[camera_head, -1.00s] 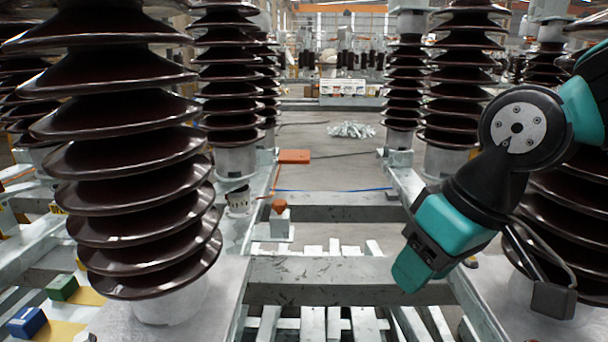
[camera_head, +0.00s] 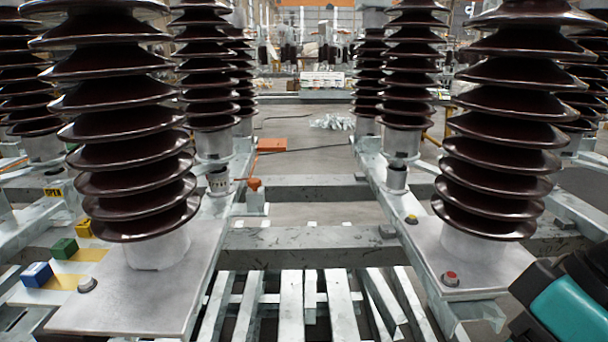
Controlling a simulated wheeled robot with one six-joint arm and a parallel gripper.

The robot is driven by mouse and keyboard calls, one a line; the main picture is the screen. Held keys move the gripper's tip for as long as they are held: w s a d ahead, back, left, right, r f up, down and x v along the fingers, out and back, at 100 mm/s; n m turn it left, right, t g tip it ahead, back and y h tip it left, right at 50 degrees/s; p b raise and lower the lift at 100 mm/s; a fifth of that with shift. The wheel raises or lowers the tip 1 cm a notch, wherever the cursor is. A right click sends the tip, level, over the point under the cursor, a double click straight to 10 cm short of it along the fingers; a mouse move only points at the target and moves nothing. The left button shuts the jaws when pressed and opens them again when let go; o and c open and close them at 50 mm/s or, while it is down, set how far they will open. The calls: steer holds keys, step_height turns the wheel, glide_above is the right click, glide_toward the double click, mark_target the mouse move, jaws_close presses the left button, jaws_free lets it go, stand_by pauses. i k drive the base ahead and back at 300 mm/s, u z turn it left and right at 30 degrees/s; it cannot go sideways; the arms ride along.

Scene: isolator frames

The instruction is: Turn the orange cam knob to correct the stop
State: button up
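The orange cam knob (camera_head: 254,184) sits on top of a small grey block (camera_head: 256,202) beside the left steel rail, left of the picture's middle. It stands upright on the block, and nothing touches it. Its exact turn angle is too small to tell. Part of my teal and black arm shows at the lower right corner, far from the knob. My gripper is outside the picture.
Tall brown ribbed insulators (camera_head: 130,130) stand on both sides, with another large one (camera_head: 515,120) at right. Pale slats (camera_head: 290,300) lie between the rails in front. A steel crossbeam (camera_head: 310,238) runs between me and the open floor. Blue (camera_head: 37,274) and green (camera_head: 64,248) blocks sit at left.

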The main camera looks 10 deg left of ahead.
mark_target(253, 184)
steer(key=z, duration=0.15)
steer(key=k, duration=0.55)
steer(key=u, duration=0.9)
steer(key=i, duration=1)
